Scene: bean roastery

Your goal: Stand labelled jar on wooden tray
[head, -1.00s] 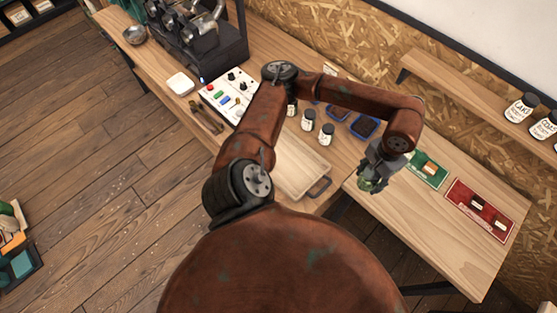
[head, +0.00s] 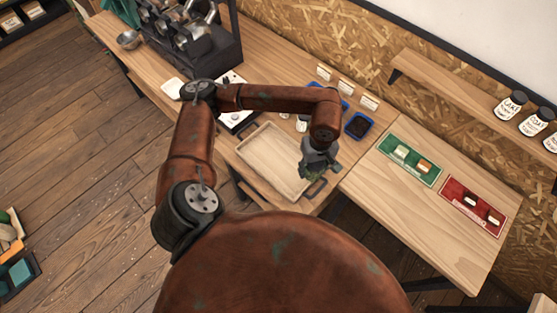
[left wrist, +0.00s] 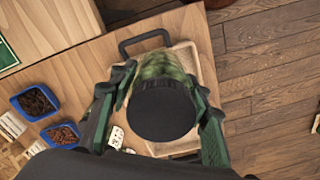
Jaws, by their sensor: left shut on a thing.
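My left gripper (head: 312,176) is shut on a jar with a black lid (left wrist: 163,112) and green contents. In the left wrist view the lid faces the camera between the two fingers. I cannot see a label on this side of the jar. The light wooden tray (head: 262,150) lies on the table, and its bare floor shows. The jar is over or close to the tray's right end, near the dark handle (left wrist: 146,40); its height above the tray is hard to tell. My right gripper is not in view.
Small white-labelled jars (head: 301,126) and blue bins of beans (head: 359,125) stand behind the tray, partly hidden by my arm. A green mat (head: 409,160) and a red mat (head: 473,205) lie right. Labelled jars (head: 510,105) stand on the wall shelf.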

